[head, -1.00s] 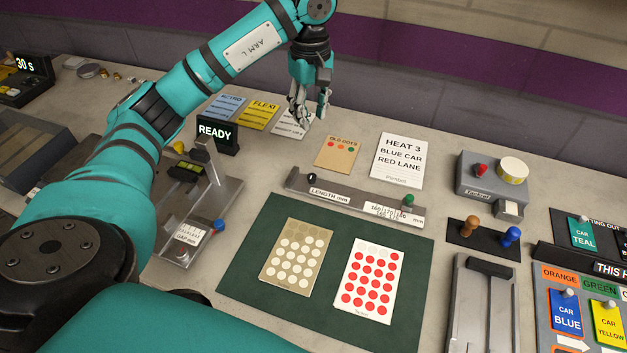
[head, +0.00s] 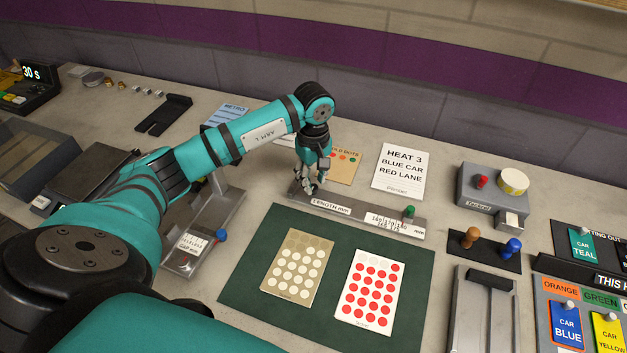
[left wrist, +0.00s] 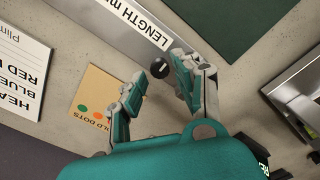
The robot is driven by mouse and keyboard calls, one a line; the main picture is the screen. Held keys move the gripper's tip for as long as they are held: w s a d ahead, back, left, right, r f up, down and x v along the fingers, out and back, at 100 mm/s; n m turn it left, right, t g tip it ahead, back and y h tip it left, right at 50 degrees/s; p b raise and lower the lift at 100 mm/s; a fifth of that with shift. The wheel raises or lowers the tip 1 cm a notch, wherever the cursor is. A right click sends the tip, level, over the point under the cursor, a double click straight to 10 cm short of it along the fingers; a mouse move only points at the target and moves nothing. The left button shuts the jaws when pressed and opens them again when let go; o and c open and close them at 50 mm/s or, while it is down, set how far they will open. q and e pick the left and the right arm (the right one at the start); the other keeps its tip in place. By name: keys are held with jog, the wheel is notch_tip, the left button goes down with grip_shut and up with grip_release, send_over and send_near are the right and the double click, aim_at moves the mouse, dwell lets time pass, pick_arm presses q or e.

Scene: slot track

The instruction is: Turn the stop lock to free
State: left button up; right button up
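The length gauge is a grey bar (head: 296,193) marked LENGTH mm, with a scale plate (head: 393,222) and a green knob (head: 409,211) toward its right end. A small round black knob, seemingly the stop lock (left wrist: 160,68), sits near the bar's left end in the left wrist view. A pale mark shows on its top; I cannot read its setting. My left gripper (head: 311,189) is over that end, pointing down and hiding the knob in the head view. In the left wrist view its fingers (left wrist: 158,72) are apart, one on each side of the knob; contact is unclear.
The OLD DOTS card (head: 346,167) and HEAT 3 card (head: 398,170) lie behind the bar. A green mat (head: 330,250) with two dotted cards lies in front. A grey box with a red button (head: 480,195) stands to the right. A metal fixture with a blue knob (head: 221,236) is left.

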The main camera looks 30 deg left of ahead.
pick_arm(q)
jog(key=shift+f, duration=1.15)
grip_shut()
